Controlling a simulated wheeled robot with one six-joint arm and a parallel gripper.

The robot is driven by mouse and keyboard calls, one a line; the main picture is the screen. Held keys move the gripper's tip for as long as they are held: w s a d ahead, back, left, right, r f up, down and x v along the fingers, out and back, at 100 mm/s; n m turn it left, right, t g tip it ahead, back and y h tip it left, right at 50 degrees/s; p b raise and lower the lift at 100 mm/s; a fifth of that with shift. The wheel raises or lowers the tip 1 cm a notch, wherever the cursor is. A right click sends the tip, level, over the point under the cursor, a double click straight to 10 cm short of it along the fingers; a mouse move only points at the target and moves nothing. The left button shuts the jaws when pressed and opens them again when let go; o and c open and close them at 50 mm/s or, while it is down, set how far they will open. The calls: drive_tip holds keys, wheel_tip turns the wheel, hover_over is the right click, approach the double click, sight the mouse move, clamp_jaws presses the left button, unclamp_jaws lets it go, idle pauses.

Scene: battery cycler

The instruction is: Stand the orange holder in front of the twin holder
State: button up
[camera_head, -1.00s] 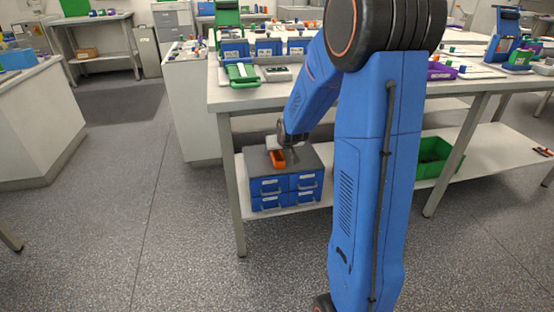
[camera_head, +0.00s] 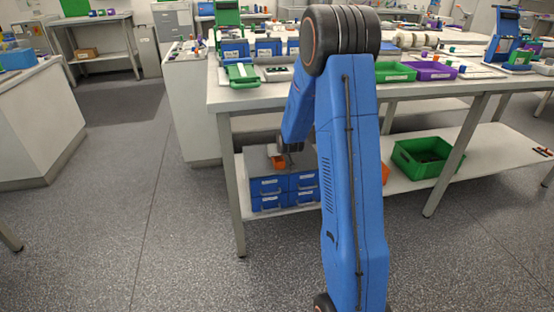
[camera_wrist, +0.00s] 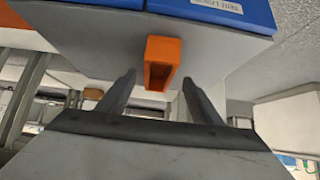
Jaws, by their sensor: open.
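The orange holder (camera_head: 279,162) sits on the grey top of the blue drawer unit, on the lower shelf under the bench. In the wrist view the holder (camera_wrist: 162,64) is a small open-topped block between and just beyond the fingertips. My gripper (camera_wrist: 158,78) is open, with a finger to either side of the holder and a gap on each side. In the head view my gripper (camera_head: 289,157) is small and partly hidden by my arm. Another orange thing (camera_head: 385,172) shows beside my arm on the shelf, mostly hidden; I cannot tell if it is the twin holder.
The blue drawer unit (camera_head: 270,194) stands at the shelf's left end, close under the bench top (camera_head: 290,95). A green bin (camera_head: 422,158) stands farther right on the shelf (camera_head: 490,143). Green and purple trays lie on the bench. The floor at left is clear.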

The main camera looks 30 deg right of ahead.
sight(277, 160)
drive_tip(key=shift+x, duration=2.65)
drive_tip(key=shift+w+d+r, duration=0.1)
drive_tip(key=shift+d+r, duration=0.05)
drive_tip(key=shift+d, duration=0.05)
drive_tip(key=c, duration=1.3)
drive_tip(key=shift+r, duration=0.15)
